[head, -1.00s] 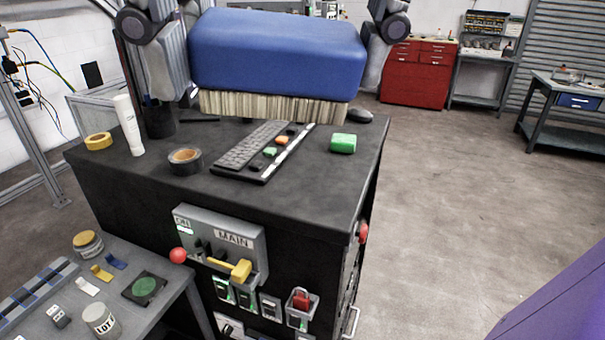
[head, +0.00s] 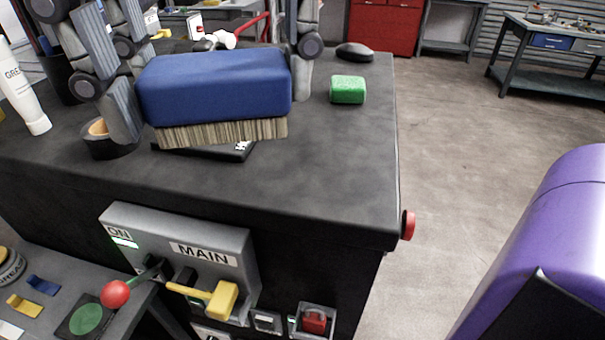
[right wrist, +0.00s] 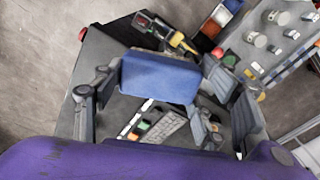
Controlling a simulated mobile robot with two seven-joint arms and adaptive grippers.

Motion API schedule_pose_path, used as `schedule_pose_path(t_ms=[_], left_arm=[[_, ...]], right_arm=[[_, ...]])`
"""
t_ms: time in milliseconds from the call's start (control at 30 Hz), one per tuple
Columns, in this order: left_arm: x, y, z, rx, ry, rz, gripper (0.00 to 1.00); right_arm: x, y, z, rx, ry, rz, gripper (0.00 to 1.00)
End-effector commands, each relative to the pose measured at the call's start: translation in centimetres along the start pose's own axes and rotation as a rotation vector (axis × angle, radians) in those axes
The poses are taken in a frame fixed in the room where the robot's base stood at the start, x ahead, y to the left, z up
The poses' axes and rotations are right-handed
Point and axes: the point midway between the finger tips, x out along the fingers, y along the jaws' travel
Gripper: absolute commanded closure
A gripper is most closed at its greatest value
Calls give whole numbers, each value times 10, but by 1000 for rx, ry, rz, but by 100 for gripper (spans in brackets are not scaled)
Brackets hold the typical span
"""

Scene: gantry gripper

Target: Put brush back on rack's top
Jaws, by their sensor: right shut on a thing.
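The brush (head: 215,86) is a blue block with pale bristles pointing down. My right gripper (head: 214,90) is shut on it, with one finger at each end. The brush is over the top of the black cabinet (head: 330,165), which looks like the rack. It covers most of the dark keyboard tray (head: 232,152). I cannot tell whether the bristles touch anything. In the right wrist view the brush (right wrist: 160,78) sits level between the fingers of my right gripper (right wrist: 158,88). My left gripper is not in view.
On the cabinet top, a green block (head: 348,90) and a dark mouse (head: 354,51) lie right of the brush. A tape roll (head: 108,138) and a white tube (head: 22,92) are left. The top's front right is bare. A MAIN switch panel (head: 185,255) is on the front.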

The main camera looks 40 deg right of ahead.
Motion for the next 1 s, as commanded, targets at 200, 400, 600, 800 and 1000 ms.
schedule_pose_path(t_ms=[200,400,600,800,1000], left_arm=[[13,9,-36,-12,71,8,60],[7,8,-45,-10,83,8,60],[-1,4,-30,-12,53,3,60],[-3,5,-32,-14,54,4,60],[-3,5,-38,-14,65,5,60]], right_arm=[[20,7,-13,3,-14,4,55],[39,38,-47,3,-16,1,55],[70,66,-79,1,-17,4,55],[100,81,-96,0,-15,5,55],[110,86,-103,1,-14,4,55]])
